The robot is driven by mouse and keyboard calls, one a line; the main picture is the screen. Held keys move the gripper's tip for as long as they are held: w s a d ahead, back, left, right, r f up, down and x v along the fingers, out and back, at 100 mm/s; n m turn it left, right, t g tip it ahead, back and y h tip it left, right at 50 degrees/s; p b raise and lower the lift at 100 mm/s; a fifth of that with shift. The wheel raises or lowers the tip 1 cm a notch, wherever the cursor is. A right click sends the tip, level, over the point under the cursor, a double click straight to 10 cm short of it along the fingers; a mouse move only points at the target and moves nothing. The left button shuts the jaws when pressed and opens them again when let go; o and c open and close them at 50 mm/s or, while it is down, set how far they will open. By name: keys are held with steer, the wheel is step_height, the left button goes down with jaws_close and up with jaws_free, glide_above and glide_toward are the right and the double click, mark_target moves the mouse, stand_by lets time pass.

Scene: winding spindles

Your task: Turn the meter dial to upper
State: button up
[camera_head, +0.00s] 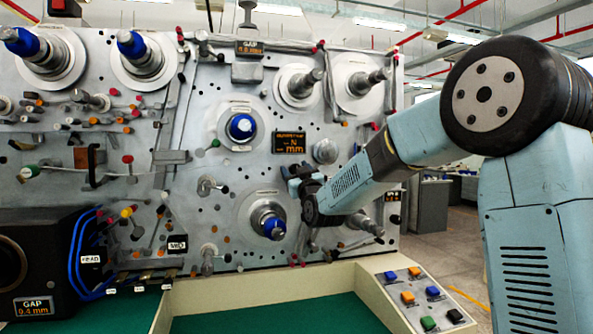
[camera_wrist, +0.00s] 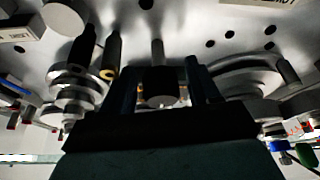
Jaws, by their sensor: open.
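A panel display reading "mm" (camera_head: 288,143) sits near the middle of the grey machine face. A round silver knob (camera_head: 325,151), which may be the meter dial, sticks out just right of it. I see no mark telling its setting. My gripper (camera_head: 298,178) is close to the panel, below and left of that knob in the head view. In the wrist view my gripper (camera_wrist: 163,85) is open, its two dark fingers apart. A short metal cylinder (camera_wrist: 160,86) shows between them; I cannot tell whether it is the knob or whether the fingers touch it.
A blue-tipped spindle (camera_head: 241,127) is left of the display, and another spindle (camera_head: 270,222) is below my gripper. Two bare spindles (camera_head: 299,85) (camera_head: 362,85) stand above. A button box (camera_head: 416,296) and a green tray floor (camera_head: 290,315) lie in front.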

steer(key=shift+w+a+r, duration=0.25)
steer(key=shift+w, duration=0.35)
steer(key=shift+c, duration=0.2)
steer(key=shift+d, duration=0.1)
steer(key=c, duration=0.9)
